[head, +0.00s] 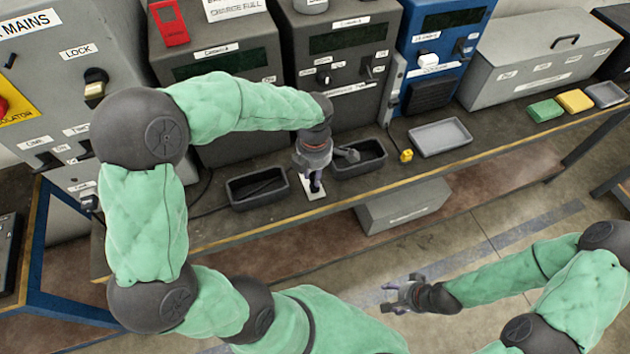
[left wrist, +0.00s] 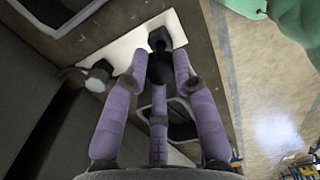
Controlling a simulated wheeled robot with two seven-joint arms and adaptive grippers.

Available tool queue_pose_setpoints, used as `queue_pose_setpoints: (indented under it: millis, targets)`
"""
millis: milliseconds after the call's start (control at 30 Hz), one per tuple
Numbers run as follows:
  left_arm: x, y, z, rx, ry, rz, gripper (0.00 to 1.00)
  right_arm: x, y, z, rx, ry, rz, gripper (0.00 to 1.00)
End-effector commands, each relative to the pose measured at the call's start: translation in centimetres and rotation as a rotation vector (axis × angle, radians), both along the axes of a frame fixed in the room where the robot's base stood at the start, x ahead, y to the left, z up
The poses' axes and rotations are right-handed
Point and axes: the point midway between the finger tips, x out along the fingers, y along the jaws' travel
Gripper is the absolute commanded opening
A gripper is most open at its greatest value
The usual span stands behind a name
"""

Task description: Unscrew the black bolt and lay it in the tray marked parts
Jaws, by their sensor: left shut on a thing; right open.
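The black bolt (left wrist: 160,40) stands at a white plate in the left wrist view. My left gripper (head: 315,183) reaches down over the white plate (head: 313,190) at the bench's front edge. Its purple fingers (left wrist: 160,70) are shut around the bolt; in the head view they mostly hide it. I cannot tell whether the bolt is still threaded in. Two dark trays (head: 232,200) (head: 375,168) flank the plate, and a grey tray (head: 440,138) lies further right. I cannot read which is marked parts. My right gripper (head: 402,295) is open and empty over the floor.
A small yellow object (head: 406,156) sits between the right dark tray and the grey tray. Grey and blue machine cabinets (head: 340,60) line the bench's back. A grey lidded box (head: 540,55) and coloured blocks (head: 574,101) are at the right.

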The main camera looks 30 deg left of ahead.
Motion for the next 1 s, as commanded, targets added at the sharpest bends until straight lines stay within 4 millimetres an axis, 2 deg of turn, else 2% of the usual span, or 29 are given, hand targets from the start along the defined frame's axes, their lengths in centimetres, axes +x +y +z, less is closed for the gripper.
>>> queue_pose_setpoints:
  millis: [600,1000]
  targets:
    - [0.0,0.0,2.2,0.000,0.000,0.000,0.00,0.0,0.0,1.5,0.000,0.000,0.000,0.63]
    - [0.0,0.0,2.2,0.000,0.000,-0.001,0.00,0.0,0.0,1.5,0.000,0.000,0.000,0.63]
